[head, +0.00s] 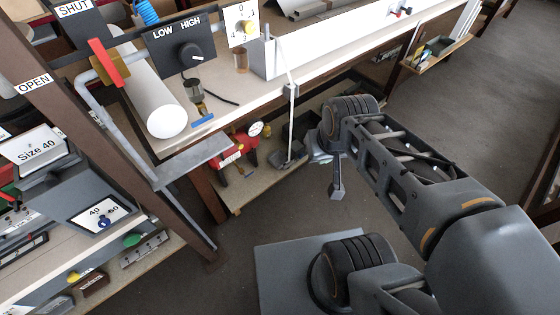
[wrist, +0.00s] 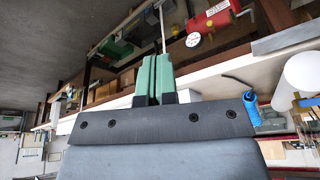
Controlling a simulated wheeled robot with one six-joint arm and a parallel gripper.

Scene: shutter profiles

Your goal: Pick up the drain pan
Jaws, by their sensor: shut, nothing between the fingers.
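No drain pan can be picked out for certain. A dark grey, tray-like shape (head: 300,126) sits on the low shelf under the workbench in the head view, partly hidden by a pale upright rod and my arm; I cannot tell if it is the pan. My gripper (head: 337,190) hangs in front of that shelf, to the right of and apart from the shape. In the wrist view my gripper (wrist: 154,78) has its two green fingers together with nothing between them.
A red machine with a round gauge (head: 236,148) stands on the low shelf (head: 262,182); it also shows in the wrist view (wrist: 210,18). The workbench (head: 345,48) carries a white roll (head: 155,95) and a LOW/HIGH switch panel (head: 181,46).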

